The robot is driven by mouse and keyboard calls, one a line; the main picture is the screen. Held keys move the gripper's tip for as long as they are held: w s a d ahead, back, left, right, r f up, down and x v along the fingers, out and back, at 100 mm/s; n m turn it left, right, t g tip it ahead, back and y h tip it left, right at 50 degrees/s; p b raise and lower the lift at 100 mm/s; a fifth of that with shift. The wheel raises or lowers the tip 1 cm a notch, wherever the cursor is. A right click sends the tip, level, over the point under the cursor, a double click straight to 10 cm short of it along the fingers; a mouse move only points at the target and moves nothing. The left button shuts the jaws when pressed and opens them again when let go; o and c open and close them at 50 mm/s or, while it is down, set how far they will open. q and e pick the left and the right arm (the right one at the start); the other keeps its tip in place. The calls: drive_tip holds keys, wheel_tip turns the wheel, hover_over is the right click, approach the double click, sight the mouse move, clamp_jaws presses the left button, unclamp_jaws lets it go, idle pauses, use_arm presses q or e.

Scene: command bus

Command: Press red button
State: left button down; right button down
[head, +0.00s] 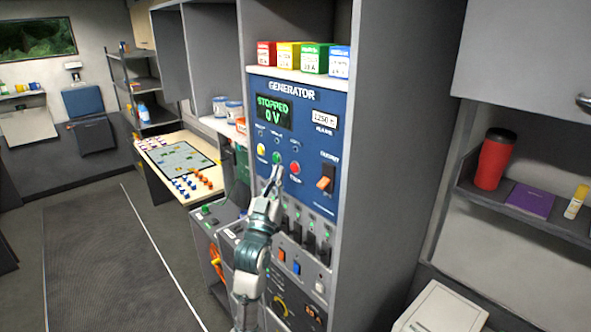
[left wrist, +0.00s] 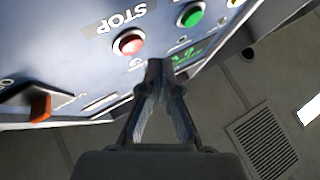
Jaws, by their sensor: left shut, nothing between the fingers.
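The red button (head: 295,168) is a round button on the blue generator panel (head: 322,118), right of a green button (head: 277,158) and a yellow button (head: 262,149). In the left wrist view the red button (left wrist: 129,42) sits next to the word STOP, with the green button (left wrist: 190,14) to its right. My left gripper (head: 277,171) is shut and empty, its tips in front of the panel just below the green button and left of the red one. In the left wrist view its fingertips (left wrist: 156,68) are beside the red button, not over it. Contact with the panel cannot be told.
The panel display (head: 273,111) reads STOPPED and 0 V. An orange rocker switch (head: 325,178) is right of the buttons. Several coloured boxes (head: 289,56) stand on the shelf above. A grey cabinet wall (head: 385,150) borders the panel on the right. The floor at left is clear.

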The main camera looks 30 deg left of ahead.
use_arm(q)
drive_tip(key=shift+s+a, duration=0.3)
drive_tip(key=shift+s, duration=0.4)
drive_tip(key=shift+s+a, duration=0.35)
drive_tip(key=shift+s, duration=0.35)
drive_tip(key=shift+s+a, duration=0.3)
drive_tip(key=shift+s, duration=0.4)
use_arm(e)
drive_tip(key=shift+a+r, duration=0.15)
drive_tip(key=shift+a, duration=0.2)
use_arm(q)
drive_tip(key=shift+a, duration=0.2)
